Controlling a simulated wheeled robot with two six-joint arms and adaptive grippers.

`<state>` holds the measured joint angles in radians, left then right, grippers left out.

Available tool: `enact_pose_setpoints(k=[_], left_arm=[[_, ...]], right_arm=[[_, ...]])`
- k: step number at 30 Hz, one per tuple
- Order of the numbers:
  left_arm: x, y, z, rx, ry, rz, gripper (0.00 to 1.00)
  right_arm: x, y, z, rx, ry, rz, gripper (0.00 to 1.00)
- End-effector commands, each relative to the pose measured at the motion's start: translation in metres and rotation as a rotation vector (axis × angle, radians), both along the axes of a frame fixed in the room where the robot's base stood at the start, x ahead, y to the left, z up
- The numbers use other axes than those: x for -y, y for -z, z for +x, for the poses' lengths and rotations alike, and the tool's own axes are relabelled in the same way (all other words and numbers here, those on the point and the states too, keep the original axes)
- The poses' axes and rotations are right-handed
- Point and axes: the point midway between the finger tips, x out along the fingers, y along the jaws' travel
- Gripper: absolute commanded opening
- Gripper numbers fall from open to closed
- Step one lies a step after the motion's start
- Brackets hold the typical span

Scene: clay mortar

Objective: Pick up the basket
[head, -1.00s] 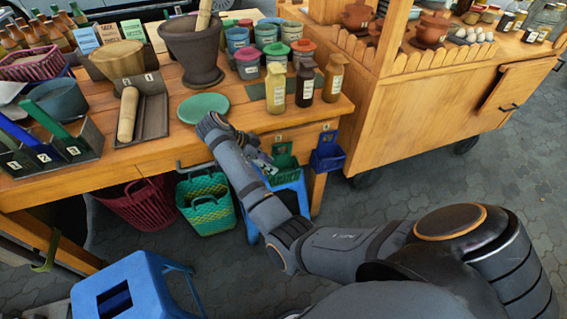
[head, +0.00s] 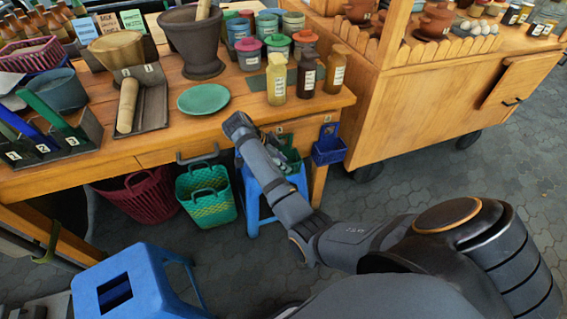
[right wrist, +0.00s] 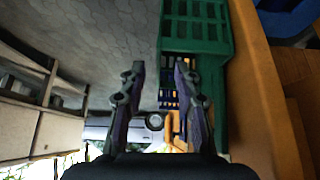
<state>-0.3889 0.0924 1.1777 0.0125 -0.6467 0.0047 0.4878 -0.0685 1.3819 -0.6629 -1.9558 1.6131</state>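A green slotted basket (head: 292,164) shows at the front of the wooden table, partly hidden behind my right arm. A green basket (right wrist: 200,32) is close up in the right wrist view, to the upper right of the fingers. My right gripper (right wrist: 159,70) is open, with clear space between its two fingers. In the head view its fingers are mostly hidden by my wrist. A green woven basket (head: 212,209) with handles stands on the ground under the table, beside a dark red basket (head: 143,202). My left gripper is not in view.
A blue holder (head: 328,150) hangs on the table front. A blue stool (head: 135,272) stands in front. The wooden table (head: 240,105) carries a green plate (head: 203,98), a mortar (head: 200,45) and bottles (head: 306,78). A wooden cart (head: 430,110) stands to the right.

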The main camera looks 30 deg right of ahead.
Motion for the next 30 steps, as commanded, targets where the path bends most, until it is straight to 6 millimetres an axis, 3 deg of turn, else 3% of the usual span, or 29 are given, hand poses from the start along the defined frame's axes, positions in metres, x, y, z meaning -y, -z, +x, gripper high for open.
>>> enact_pose_setpoints(k=[6,13,21,30], left_arm=[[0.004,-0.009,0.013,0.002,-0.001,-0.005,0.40],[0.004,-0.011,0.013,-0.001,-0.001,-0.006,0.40],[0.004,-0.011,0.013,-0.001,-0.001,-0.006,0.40],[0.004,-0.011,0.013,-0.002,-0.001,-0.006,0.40]], right_arm=[[0.017,0.028,-0.005,-0.001,0.001,-0.002,0.32],[0.018,0.029,-0.005,0.000,0.000,0.000,0.32],[0.017,0.029,-0.005,0.000,0.000,0.000,0.00],[0.017,0.029,-0.005,0.000,0.000,0.000,0.00]])
